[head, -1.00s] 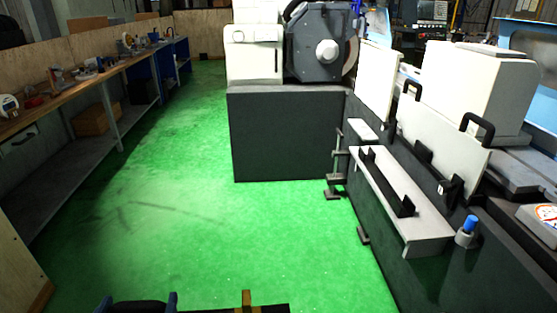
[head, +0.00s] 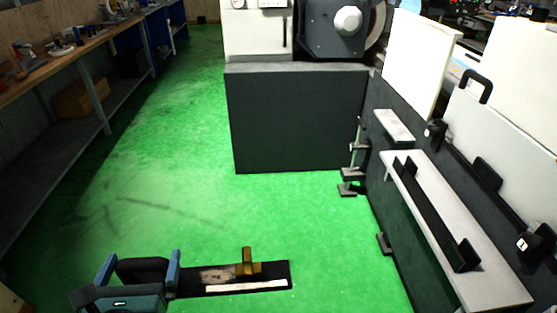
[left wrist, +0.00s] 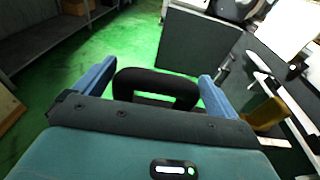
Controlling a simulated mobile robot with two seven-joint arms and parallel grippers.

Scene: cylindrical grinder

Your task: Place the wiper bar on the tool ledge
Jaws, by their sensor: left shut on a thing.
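The wiper bar (head: 192,281) is a flat black plate with a white strip, a brass block and a black loop handle. It is held in the air at the bottom of the head view. My left gripper (head: 125,276) is shut on the handle, with blue fingers at its two sides. In the left wrist view the handle (left wrist: 155,82) is between the fingers and the brass block (left wrist: 264,114) shows at the right. The tool ledge (head: 490,290) is a long pale shelf on the machine's side, right of and apart from the bar. My right gripper is out of view.
A black rail (head: 435,213) with upright end tabs lies along the ledge. A smaller pale shelf (head: 393,126) and black step brackets (head: 350,174) stick out beyond it. A dark machine base (head: 298,120) stands ahead. A workbench (head: 60,62) runs along the left. Green floor between is clear.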

